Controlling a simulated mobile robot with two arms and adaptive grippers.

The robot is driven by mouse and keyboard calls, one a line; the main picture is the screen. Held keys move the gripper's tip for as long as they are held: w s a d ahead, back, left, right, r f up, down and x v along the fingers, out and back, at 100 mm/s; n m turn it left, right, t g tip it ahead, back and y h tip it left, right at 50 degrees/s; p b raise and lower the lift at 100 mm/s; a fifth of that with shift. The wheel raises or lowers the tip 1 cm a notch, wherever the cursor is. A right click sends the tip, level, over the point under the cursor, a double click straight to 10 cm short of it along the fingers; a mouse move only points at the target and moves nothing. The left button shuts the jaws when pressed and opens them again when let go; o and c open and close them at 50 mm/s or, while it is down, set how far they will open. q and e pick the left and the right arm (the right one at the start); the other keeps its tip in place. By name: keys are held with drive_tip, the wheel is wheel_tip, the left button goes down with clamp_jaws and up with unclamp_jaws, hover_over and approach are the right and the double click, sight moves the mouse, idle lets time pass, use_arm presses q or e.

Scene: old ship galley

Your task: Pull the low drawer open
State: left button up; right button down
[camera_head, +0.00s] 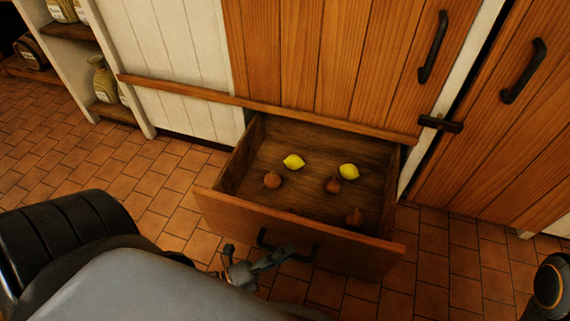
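The low drawer (222,208) is pulled well out from under the wooden cabinet, and its inside shows. Its dark bar handle (312,250) is on the front panel. My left gripper (262,264) is at the drawer front, at the left part of the handle. One finger reaches to the handle; whether the fingers close around it is unclear from this angle. My own arm hides part of the gripper. My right gripper is out of view.
Two lemons (293,161) and several brown, onion-like items (272,180) lie in the drawer. Tall wooden doors (340,50) with black handles stand above and right. A shelf (112,112) with jars is at left. Tiled floor (165,190) is clear left of the drawer.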

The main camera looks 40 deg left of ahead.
use_arm(q)
drive_tip(key=v, duration=1.1)
drive_tip(key=shift+s+a, duration=0.2)
drive_tip(key=shift+s, duration=0.2)
